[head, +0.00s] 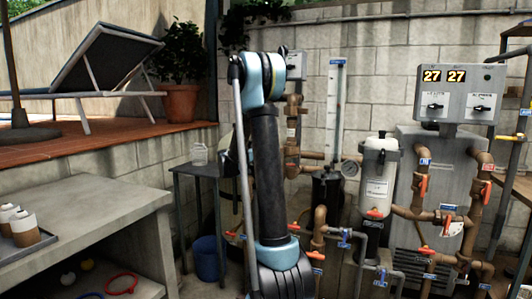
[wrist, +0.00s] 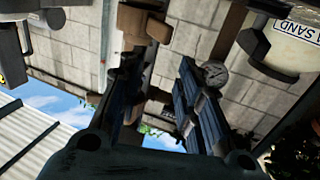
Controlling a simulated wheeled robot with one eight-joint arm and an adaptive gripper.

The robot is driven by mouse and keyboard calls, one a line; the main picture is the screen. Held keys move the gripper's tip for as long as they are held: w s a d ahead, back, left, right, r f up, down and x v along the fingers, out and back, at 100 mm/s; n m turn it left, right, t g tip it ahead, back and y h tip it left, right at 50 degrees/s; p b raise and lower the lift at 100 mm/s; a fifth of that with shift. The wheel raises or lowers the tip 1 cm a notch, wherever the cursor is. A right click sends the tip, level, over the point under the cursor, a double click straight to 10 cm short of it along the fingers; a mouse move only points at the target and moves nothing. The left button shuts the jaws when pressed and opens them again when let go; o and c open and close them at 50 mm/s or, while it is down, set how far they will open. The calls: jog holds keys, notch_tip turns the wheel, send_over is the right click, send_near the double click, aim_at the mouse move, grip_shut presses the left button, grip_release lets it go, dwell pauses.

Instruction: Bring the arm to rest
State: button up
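My arm (head: 268,165) stands folded upright in the middle of the head view, with a light blue joint at its top and another low down. My gripper (wrist: 158,75) shows in the wrist view with its two dark fingers apart. Nothing is between the fingers except the background of block wall and brown pipe. I cannot make out the fingers in the head view. The wrist picture is turned over, with sky towards the bottom.
Pipes, orange-handled valves and a white-topped canister (head: 379,165) stand right of my arm, before a block wall. A grey control box (head: 458,94) is above them. A small table (head: 195,172) with a clear jar (head: 199,154), a blue bucket (head: 208,262) and a concrete bench (head: 90,215) are left.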

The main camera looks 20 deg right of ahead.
jog(key=shift+s+a, duration=0.1)
jog(key=shift+r, duration=0.1)
jog(key=s+a+r+n+t+y, duration=0.3)
jog(key=a+r+n+t+y, duration=0.45)
jog(key=a+r+y, duration=0.2)
jog(key=s+a+n+y, duration=0.3)
jog(key=s+a+y, duration=0.2)
jog(key=a, duration=0.2)
jog(key=s+a+f+n+g+y, duration=0.2)
jog(key=s+a+f+g, duration=0.15)
jog(key=s+f, duration=0.65)
jog(key=s+a+f+n+g+y, duration=0.15)
jog(key=s+f+g, duration=0.35)
jog(key=s+f, duration=0.5)
jog(key=s+d+f+m+g+h, duration=0.1)
jog(key=s+f, duration=0.3)
jog(key=s, duration=0.4)
jog(key=s+d+f+m+g+h, duration=0.1)
jog(key=s+d+f+g, duration=0.2)
jog(key=s, duration=0.5)
jog(key=s+d+f+m+g+h, duration=0.1)
jog(key=s+d+f+g, duration=0.2)
jog(key=s, duration=0.4)
jog(key=shift+s+d+f, duration=0.15)
jog(key=shift+s+f, duration=0.25)
jog(key=shift+f, duration=0.4)
